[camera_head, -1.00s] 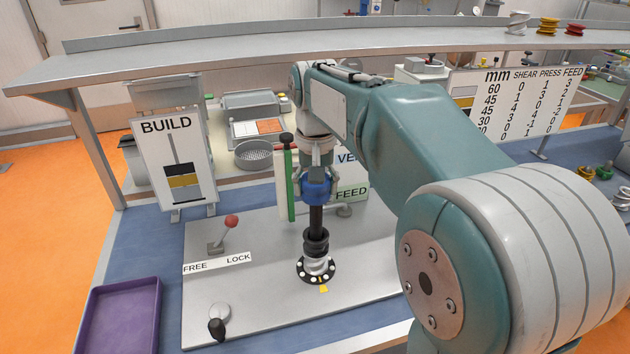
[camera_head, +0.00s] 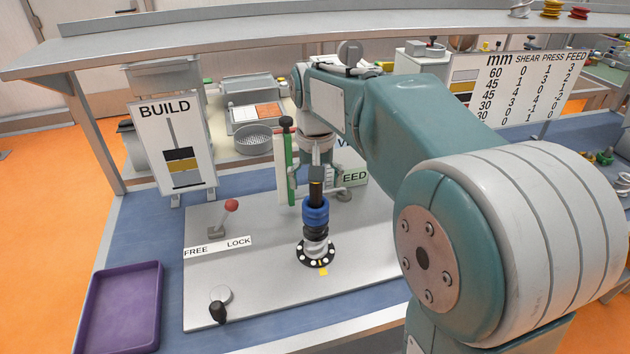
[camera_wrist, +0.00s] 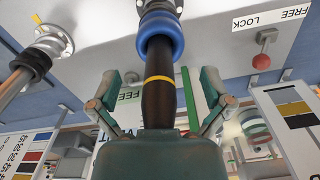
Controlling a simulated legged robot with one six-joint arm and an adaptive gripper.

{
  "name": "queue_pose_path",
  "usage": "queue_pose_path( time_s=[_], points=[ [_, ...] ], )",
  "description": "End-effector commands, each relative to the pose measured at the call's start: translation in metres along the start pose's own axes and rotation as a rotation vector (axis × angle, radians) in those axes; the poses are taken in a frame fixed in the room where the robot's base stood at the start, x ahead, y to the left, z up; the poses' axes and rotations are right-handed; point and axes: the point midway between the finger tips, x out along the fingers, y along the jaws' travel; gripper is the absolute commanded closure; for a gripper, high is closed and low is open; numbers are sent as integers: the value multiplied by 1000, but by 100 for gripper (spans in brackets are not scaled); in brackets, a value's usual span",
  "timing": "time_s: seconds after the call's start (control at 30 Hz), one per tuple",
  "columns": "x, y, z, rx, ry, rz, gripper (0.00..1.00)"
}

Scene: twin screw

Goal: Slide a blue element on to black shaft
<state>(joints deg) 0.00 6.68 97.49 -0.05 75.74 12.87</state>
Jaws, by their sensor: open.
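The blue element (camera_head: 316,213) is around the black shaft (camera_head: 316,188), low down, just above a black element (camera_head: 315,232) and a white one (camera_head: 316,246) at the shaft's foot. In the wrist view the blue element (camera_wrist: 162,38) rings the shaft (camera_wrist: 158,92), which has a yellow band. My gripper (camera_head: 316,181) is open at the shaft's upper part, above the blue element and apart from it. In the wrist view my gripper's fingers (camera_wrist: 160,82) stand wide on both sides of the shaft, with nothing between them but the shaft.
A green upright post (camera_head: 287,160) stands close left of the gripper. A red-knobbed lever (camera_head: 230,206) is on the grey plate. The wrist view shows a second shaft (camera_wrist: 12,84) with elements. A purple tray (camera_head: 121,308) lies front left. A shelf (camera_head: 250,40) spans the back.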

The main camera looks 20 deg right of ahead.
Motion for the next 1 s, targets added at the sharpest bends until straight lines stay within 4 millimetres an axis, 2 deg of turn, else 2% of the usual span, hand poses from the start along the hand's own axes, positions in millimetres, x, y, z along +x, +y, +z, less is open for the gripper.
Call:
queue_pose_path(
  time_s=[0.27, 0.37, 0.73, 0.9, 1.0],
  points=[
    [-5, 0, 0, 0, 0, 0, 0],
    [-18, 0, -1, 0, 3, 0, 0],
    [-93, -1, -1, 0, 3, 0, 0],
    [-113, -1, -2, 0, 0, 1, 0],
    [-118, -1, -1, 0, -1, 1, 0]
  ],
)
